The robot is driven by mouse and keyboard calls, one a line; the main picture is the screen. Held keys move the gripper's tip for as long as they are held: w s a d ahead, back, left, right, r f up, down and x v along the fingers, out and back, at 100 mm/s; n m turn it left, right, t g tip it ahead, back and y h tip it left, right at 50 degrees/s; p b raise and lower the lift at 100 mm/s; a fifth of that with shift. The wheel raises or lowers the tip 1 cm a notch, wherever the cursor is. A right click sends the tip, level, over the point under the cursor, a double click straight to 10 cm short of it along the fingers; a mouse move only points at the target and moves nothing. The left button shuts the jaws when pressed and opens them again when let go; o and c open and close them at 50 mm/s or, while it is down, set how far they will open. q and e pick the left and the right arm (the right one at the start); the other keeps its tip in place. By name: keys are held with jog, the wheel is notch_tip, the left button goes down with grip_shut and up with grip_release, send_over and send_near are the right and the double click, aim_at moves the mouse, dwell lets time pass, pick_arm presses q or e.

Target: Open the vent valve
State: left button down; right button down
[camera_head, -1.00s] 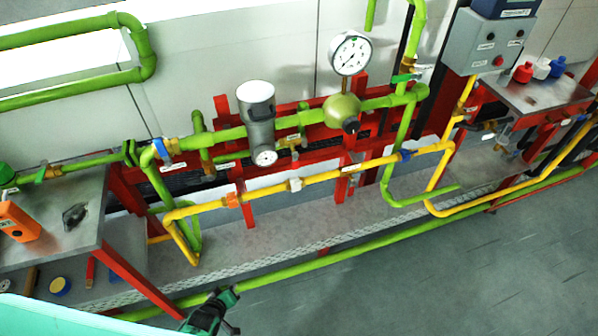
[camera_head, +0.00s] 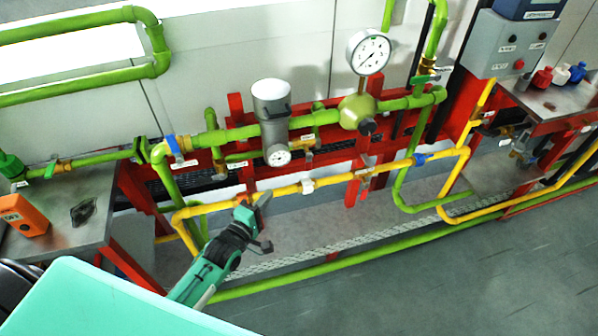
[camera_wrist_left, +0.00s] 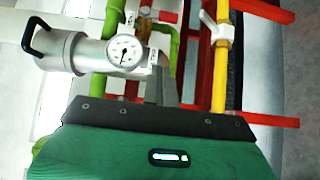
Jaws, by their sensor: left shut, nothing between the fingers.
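My left gripper (camera_head: 264,199) is shut and empty, in front of the lower yellow pipe (camera_head: 340,178), below the grey cylinder with a small gauge (camera_head: 278,157). It hides the part of the yellow pipe where an orange handle was. In the left wrist view my shut fingers (camera_wrist_left: 162,88) reach towards the small gauge (camera_wrist_left: 126,50); contact cannot be told. Labels are unreadable, so I cannot tell which is the vent valve.
A large white gauge (camera_head: 368,52) stands above a green round regulator (camera_head: 357,110). Red frame bars cross behind the pipes. An orange box (camera_head: 23,215) sits on the left bench. A grey control box (camera_head: 508,45) hangs at the right. The floor (camera_head: 420,270) in front is clear.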

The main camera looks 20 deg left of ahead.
pick_arm(q)
jog(key=p, duration=0.2)
send_near(309, 162)
jog(key=w+a+f, duration=0.1)
jog(key=w+a, duration=0.3)
jog(key=w+d+p, duration=0.1)
jog(key=w+d, duration=0.1)
jog(key=d, duration=0.1)
jog(key=shift+w+d+f+p, duration=0.15)
jog(key=shift+w+f+p, duration=0.05)
jog(key=shift+f+p, duration=0.2)
